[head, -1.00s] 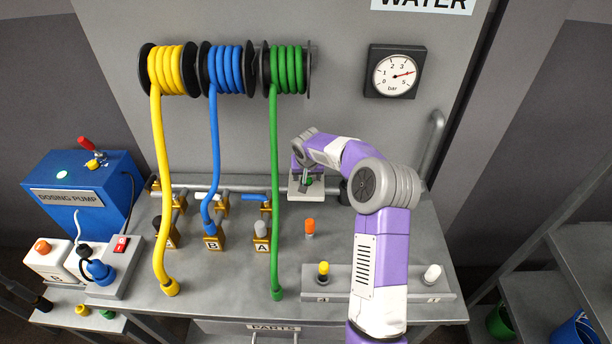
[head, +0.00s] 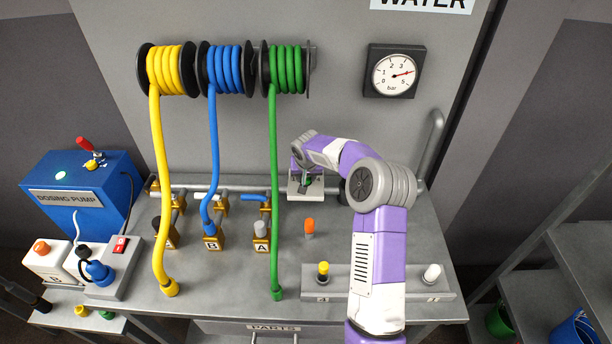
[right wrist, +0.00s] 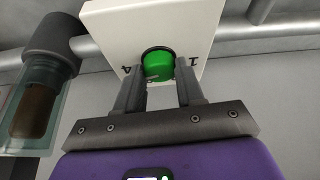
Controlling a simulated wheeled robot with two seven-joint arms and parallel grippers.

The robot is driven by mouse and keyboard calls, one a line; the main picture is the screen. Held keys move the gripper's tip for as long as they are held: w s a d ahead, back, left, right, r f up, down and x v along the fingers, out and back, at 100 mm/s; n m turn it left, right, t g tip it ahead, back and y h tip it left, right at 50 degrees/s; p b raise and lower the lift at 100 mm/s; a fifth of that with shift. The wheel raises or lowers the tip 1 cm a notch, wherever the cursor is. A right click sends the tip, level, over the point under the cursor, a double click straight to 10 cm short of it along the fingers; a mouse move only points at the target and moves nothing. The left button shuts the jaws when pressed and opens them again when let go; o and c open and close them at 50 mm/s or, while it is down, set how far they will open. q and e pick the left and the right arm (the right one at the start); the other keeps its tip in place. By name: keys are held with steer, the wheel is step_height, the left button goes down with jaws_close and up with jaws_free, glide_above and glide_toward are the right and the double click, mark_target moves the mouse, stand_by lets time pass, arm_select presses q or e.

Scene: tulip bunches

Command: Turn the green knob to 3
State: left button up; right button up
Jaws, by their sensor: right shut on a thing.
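The green knob (right wrist: 158,65) sits on the face of a white box (right wrist: 187,20) in the right wrist view. The digits 4 and 1 show on the box either side of the knob; a 3 cannot be made out. My right gripper (right wrist: 160,75) is shut on the knob, with one finger on each side. In the head view the white box (head: 296,190) stands at the back of the bench, and my right gripper (head: 307,178) reaches it from above, mostly covering the knob. My left gripper is out of view.
Yellow (head: 160,200), blue (head: 214,150) and green (head: 275,200) hoses hang left of my right arm. A pressure gauge (head: 394,72) is on the wall above. A clear cup with brown contents (right wrist: 38,108) is beside the gripper.

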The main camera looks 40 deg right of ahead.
steer(key=n+y+p, duration=0.1)
steer(key=n+p, duration=0.1)
steer(key=n+y+p, duration=0.1)
steer(key=n+p, duration=0.1)
steer(key=n, duration=0.1)
steer(key=shift+d+r+t, duration=0.15)
steer(key=shift+t, duration=0.15)
steer(key=n+y+p, duration=0.1)
steer(key=n, duration=0.1)
steer(key=shift+d+n, duration=0.1)
steer(key=shift+n, duration=0.2)
steer(key=shift+n+y, duration=0.4)
steer(key=shift+n, duration=0.6)
steer(key=shift+p, duration=0.3)
steer(key=o, duration=1)
steer(key=shift+o, duration=0.2)
steer(key=shift+s, duration=0.1)
